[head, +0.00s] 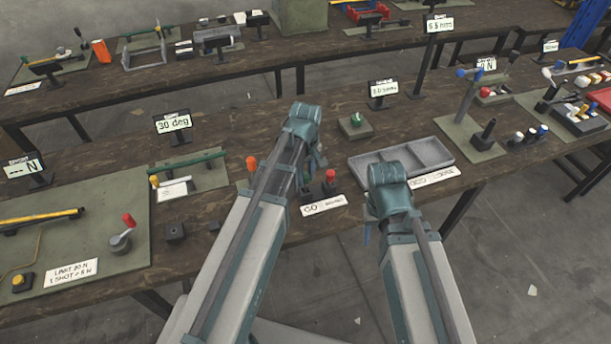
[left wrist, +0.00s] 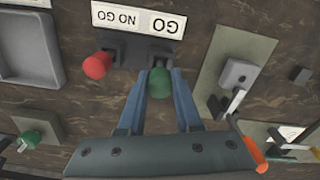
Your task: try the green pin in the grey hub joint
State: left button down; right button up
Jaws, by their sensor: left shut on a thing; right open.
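The green pin (left wrist: 159,84) is between the fingertips of my left gripper (left wrist: 160,76), which is shut on it. It is over or at the dark holder under the GO label; I cannot tell whether it is seated. In the head view my left gripper (head: 313,172) is mostly hidden by its own wrist. A red pin (left wrist: 96,66) stands beside it, also in the head view (head: 330,177). The grey hub joint (left wrist: 240,74) sits on a green-grey mat to the right in the left wrist view, apart from the gripper. My right gripper (head: 367,234) is open near the table's front edge.
A GO / NO GO label (head: 324,205) lies before the pins. A grey compartment tray (head: 440,150) stands to the right. A green knob on a small base (head: 357,121) and an orange handle (head: 251,163) stand nearby. Small dark blocks (head: 175,232) lie left.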

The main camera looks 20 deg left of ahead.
pick_arm(q)
jog(key=shift+f+b, duration=0.95)
jog(key=shift+f, duration=0.15)
jog(key=c, duration=0.5)
grip_release()
jog(key=shift+r, duration=0.1)
notch_tip(320, 180, up, 14)
jog(key=p, duration=1.4)
jog(key=s+d+f+m+b, duration=0.2)
jog(key=s+d+m, duration=0.1)
jog(key=s+m, duration=0.1)
jog(key=s+d+f+m+b, duration=0.2)
jog(key=s+d+m, duration=0.2)
jog(key=s+m, duration=0.1)
jog(key=s+d+f+m+y+b, duration=0.1)
jog(key=s+d+f+m+b, duration=0.1)
jog(key=s+d+m, duration=0.1)
jog(key=shift+s+d+m, duration=0.15)
jog(key=shift+s+m, duration=0.65)
jog(key=shift+s, duration=0.35)
